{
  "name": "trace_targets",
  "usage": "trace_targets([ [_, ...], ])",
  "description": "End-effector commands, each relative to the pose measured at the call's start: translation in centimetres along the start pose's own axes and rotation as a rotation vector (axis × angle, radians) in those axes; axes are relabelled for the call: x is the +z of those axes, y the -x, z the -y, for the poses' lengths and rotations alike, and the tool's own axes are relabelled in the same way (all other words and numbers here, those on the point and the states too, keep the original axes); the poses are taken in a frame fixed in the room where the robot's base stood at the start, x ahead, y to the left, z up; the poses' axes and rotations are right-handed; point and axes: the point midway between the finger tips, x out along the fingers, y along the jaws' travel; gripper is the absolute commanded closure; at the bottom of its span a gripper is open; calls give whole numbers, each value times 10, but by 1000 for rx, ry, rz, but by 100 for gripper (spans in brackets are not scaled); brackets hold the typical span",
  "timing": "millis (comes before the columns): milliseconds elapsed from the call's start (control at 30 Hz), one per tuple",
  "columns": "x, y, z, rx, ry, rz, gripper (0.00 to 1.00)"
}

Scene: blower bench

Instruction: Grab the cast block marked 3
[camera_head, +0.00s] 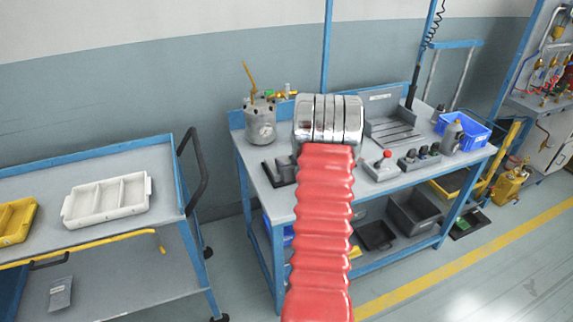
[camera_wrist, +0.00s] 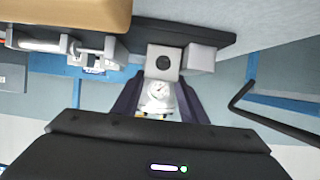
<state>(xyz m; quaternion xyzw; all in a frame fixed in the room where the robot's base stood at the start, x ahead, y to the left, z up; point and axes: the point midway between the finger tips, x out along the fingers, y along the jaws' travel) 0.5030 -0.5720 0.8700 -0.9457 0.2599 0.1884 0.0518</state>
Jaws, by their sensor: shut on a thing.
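In the wrist view a grey cast block (camera_wrist: 163,58) with a dark round spot on its face sits between the two dark fingers of my gripper (camera_wrist: 162,80), which is shut on it. No number 3 is readable on the face that shows. A second plain grey block (camera_wrist: 205,58) stands close beside it, at the edge of a dark tray (camera_wrist: 222,41). In the head view my red-sleeved arm hides the gripper and the held block; part of the dark tray (camera_head: 279,171) shows left of the arm.
A gauge vessel (camera_head: 262,122) stands at the bench's back left, also seen beyond the fingers in the wrist view (camera_wrist: 158,97). Right of my arm are a red-knobbed box (camera_head: 382,166) and a blue bin (camera_head: 462,130). A trolley with a white tray (camera_head: 107,199) stands left.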

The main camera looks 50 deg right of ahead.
Motion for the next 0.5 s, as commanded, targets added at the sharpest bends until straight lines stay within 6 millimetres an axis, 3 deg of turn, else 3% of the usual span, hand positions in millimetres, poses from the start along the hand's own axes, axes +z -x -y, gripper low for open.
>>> trace_targets([
  [267,-20,8,0,0,2,-5,94],
  [500,-56,22,0,1,3,-6,94],
])
